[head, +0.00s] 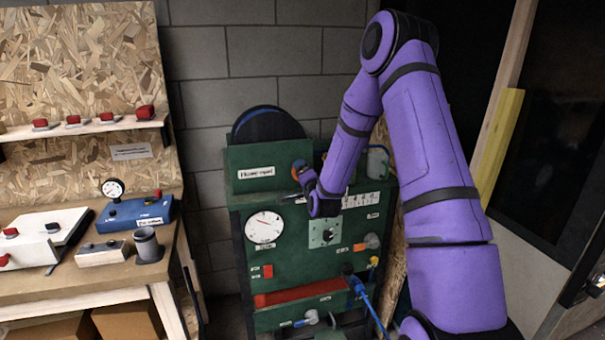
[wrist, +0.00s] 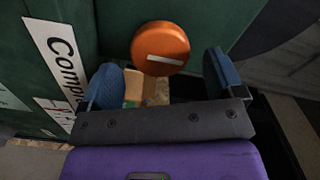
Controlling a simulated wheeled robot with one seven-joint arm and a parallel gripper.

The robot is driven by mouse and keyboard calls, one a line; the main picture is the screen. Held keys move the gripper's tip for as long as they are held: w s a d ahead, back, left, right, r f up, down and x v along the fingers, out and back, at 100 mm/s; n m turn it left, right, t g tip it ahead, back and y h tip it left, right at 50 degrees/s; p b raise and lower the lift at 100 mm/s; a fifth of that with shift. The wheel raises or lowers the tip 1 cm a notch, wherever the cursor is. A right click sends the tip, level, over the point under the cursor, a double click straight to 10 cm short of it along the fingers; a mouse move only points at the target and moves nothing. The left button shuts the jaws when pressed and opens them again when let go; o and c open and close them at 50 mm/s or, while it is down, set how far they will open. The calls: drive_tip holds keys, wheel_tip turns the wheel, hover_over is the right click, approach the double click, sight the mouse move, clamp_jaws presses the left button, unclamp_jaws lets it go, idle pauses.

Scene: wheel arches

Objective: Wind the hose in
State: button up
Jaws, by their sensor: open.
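The green cabinet (head: 215,222) stands against the block wall, with a dark round reel with a blue rim (head: 268,124) at its top left. A blue hose (head: 372,312) runs down from a fitting at the cabinet's lower right. My gripper (head: 303,174) is in front of the upper cabinet, right of a white label. In the wrist view an orange round knob (wrist: 160,48) with a white bar lies between and just beyond the blue fingertips of my gripper (wrist: 161,78). The fingers are open, with clear gaps to the knob on both sides. My arm hides part of the cabinet's right side.
The cabinet front bears a round gauge (head: 264,227), a dial plate (head: 323,233) and an orange handle (head: 371,241). A workbench (head: 90,284) with several devices stands at left. A timber post (head: 497,150) and dark panel are at right.

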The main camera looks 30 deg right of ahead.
drive_tip(key=v, duration=0.7)
drive_tip(key=shift+s, duration=0.2)
drive_tip(key=shift+r, duration=0.1)
drive_tip(key=s+a+r+n+g+y, duration=0.25)
drive_tip(key=s+a+r+n, duration=0.2)
drive_tip(key=r, duration=0.25)
drive_tip(key=s+a+r+n+g+y, duration=0.1)
drive_tip(key=s+a+r+n+g, duration=0.2)
drive_tip(key=a+r+n, duration=0.3)
drive_tip(key=s+a+r+n+g, duration=0.2)
drive_tip(key=s, duration=0.7)
drive_tip(key=s+a+r+n+g+y, duration=0.1)
drive_tip(key=s+r+g, duration=0.1)
drive_tip(key=s, duration=0.7)
drive_tip(key=s+a+r+n+g, duration=0.2)
drive_tip(key=s+r, duration=0.2)
drive_tip(key=s, duration=0.5)
drive_tip(key=shift+a+r+n, duration=0.2)
drive_tip(key=shift+a+n, duration=0.1)
drive_tip(key=shift+n, duration=0.05)
drive_tip(key=shift+g+y, duration=0.25)
